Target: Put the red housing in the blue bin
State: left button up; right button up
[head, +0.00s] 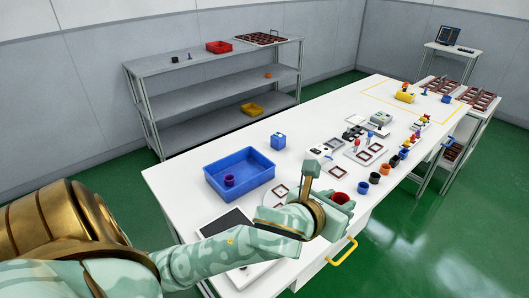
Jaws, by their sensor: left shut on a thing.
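The red housing (338,198) is a small round cup at the front of the white table. My left gripper (338,199) is shut on it, and the hand hides part of the housing. I cannot tell whether its underside touches the table. The blue bin (262,177) is an open tray on the table's left part, to the left of and behind the gripper. A purple cup (229,180) stands inside the bin. My right gripper is out of view.
Blue (363,188) and dark (374,178) cups stand right of my gripper, with several more small parts beyond. A dark panel (226,226) lies in front of the bin. A grey shelf (220,97) stands behind the table.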

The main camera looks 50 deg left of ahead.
aim_at(253, 174)
jog(key=k+j+z, duration=0.25)
jog(key=k+j, duration=0.6)
jog(key=i+j+z, duration=0.15)
jog(key=j, duration=0.5)
jog(key=j+z, duration=0.15)
jog(key=j, duration=0.55)
jog(key=i+j, duration=0.2)
